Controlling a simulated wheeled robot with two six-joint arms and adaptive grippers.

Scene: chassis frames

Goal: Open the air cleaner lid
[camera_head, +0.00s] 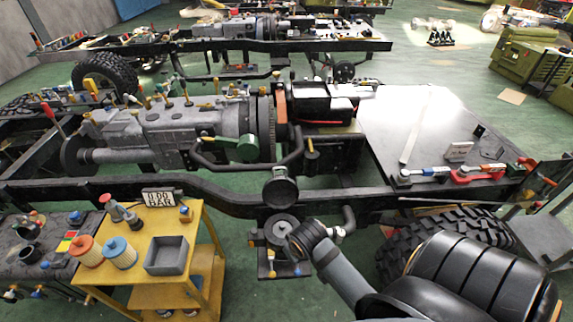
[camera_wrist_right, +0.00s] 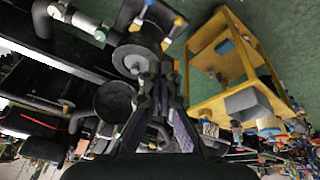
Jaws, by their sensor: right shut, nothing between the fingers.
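A round grey-topped housing (camera_head: 280,230), which looks like the air cleaner, is mounted on the near side of the black chassis rail. A dark round disc (camera_head: 281,190), apparently its lid, stands raised just behind it; I cannot tell for sure that they are hinged together. In the right wrist view the housing (camera_wrist_right: 135,60) is beyond the fingertips and the dark disc (camera_wrist_right: 115,100) is to their left. My right gripper (camera_wrist_right: 166,72) is shut and empty, close beside the housing; its arm partly hides the housing's right side in the head view. My left gripper is out of view.
A yellow cart (camera_head: 205,245) with filters and a grey bin (camera_head: 166,255) stands left of the housing. A large tyre (camera_head: 450,240) is to the right. The engine (camera_head: 170,130) lies behind the rail. Green floor shows in front of the housing.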

